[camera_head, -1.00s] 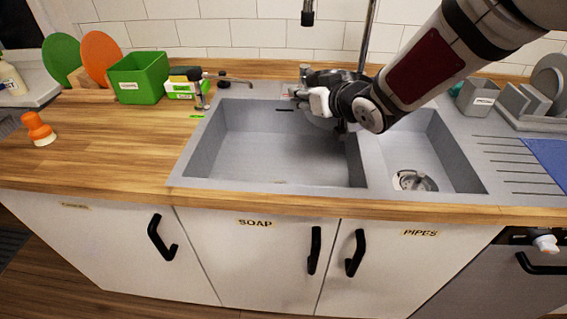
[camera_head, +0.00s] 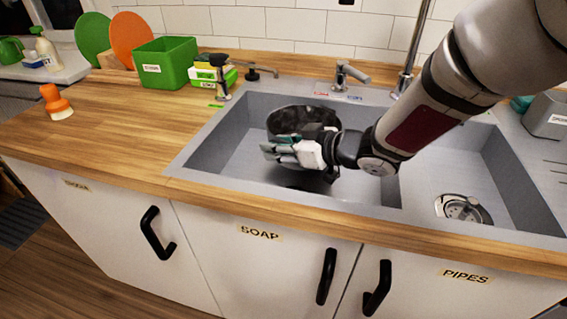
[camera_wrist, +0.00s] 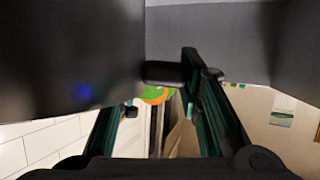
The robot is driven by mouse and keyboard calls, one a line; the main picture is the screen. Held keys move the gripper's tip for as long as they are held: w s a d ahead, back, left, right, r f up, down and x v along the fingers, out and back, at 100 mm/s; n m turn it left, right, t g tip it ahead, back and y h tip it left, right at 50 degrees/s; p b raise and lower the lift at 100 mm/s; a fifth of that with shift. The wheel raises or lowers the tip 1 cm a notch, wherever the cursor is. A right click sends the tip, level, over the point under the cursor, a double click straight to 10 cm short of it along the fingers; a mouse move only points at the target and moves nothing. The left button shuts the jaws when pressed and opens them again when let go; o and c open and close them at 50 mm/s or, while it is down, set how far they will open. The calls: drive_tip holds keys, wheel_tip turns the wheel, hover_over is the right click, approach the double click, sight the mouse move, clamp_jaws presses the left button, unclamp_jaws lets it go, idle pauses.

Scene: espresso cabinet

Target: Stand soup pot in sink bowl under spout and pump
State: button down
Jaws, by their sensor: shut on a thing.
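The dark soup pot (camera_head: 300,118) is over or in the large left sink bowl (camera_head: 232,160). My gripper (camera_head: 285,150) is shut on the pot at its near side and hides part of it. In the wrist view, the pot's dark wall (camera_wrist: 70,60) fills the upper left, and a short dark handle (camera_wrist: 165,72) shows between the fingers. A dark patch shows on the bowl floor below; I cannot tell whether the pot touches the floor. A low, thin dark spout (camera_head: 262,72) stands on the back left rim, behind and left of the pot. A pump-like fixture (camera_head: 222,82) stands beside it.
A mixer lever (camera_head: 350,72) and a tall chrome tap (camera_head: 414,45) stand behind the bowl. A smaller bowl with a drain (camera_head: 463,208) is to the right. A green box (camera_head: 165,65) and an orange brush (camera_head: 56,103) stand on the left counter, which has free room.

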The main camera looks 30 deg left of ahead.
drive_tip(key=shift+f+b, duration=0.55)
drive_tip(key=shift+f, duration=1.65)
drive_tip(key=c, duration=1.2)
unclamp_jaws()
drive_tip(key=shift+f, duration=0.1)
drive_tip(key=shift+o, duration=0.2)
drive_tip(key=shift+d, duration=0.1)
drive_tip(key=p+v, duration=0.2)
drive_tip(key=v, duration=1)
